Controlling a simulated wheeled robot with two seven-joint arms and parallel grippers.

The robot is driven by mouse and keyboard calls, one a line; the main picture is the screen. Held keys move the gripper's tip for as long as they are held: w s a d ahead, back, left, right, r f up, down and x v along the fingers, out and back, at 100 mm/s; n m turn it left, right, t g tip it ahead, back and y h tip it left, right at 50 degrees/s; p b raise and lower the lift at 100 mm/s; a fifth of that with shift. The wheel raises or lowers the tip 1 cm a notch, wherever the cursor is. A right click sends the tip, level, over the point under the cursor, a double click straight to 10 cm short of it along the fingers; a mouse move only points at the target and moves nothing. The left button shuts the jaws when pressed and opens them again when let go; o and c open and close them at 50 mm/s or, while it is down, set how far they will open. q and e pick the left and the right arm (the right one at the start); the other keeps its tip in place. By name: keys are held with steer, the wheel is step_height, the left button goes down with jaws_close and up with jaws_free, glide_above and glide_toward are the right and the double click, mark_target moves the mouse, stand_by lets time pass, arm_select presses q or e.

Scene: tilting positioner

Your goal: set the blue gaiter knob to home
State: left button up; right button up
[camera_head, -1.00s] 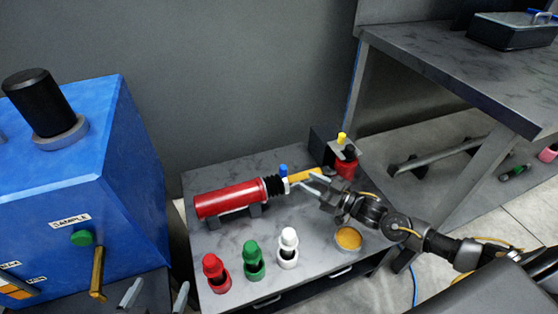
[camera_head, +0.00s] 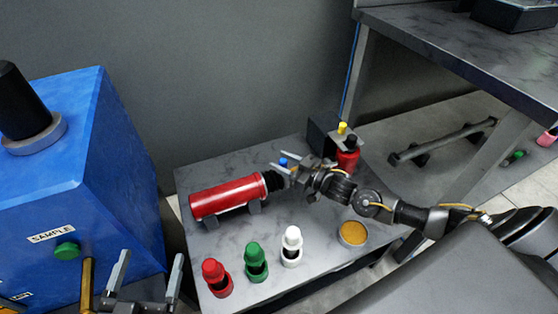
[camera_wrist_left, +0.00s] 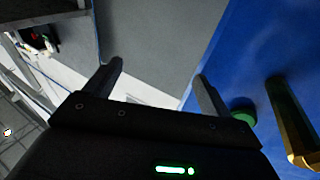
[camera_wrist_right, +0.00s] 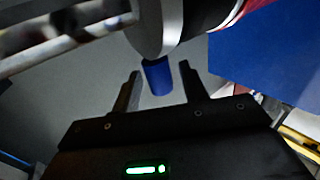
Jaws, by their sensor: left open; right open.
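In the right wrist view the blue knob (camera_wrist_right: 157,77) stands between the two open fingers, with gaps visible on both sides. Its base meets a grey round part (camera_wrist_right: 152,25). My left gripper (camera_head: 150,260) is open and empty in front of the blue cabinet. Home markings cannot be made out.
A blue cabinet (camera_head: 85,160) with a green button (camera_head: 66,250) stands at left. Red (camera_head: 216,280), green (camera_head: 256,262) and white (camera_head: 292,247) knobbed pieces stand along the table front. A round amber-topped dish (camera_head: 352,234) and a yellow-topped part (camera_head: 342,128) are near my right arm.

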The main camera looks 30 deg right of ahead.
jaws_close()
stand_by(0.3)
steer(key=d, duration=0.4)
steer(key=d+p, duration=0.1)
steer(key=d, duration=0.3)
steer(key=shift+s+d, duration=0.2)
steer(key=shift+d, duration=0.1)
arm_select(q)
steer(key=f, duration=0.1)
steer(key=a+f+g+y, duration=0.1)
steer(key=a+f+y, duration=0.1)
steer(key=shift+w+f+n+g, duration=0.1)
steer(key=shift+f+n+g, duration=0.2)
steer(key=shift+n+g, duration=0.1)
arm_select(e)
jaws_free()
steer(key=shift+r, duration=0.1)
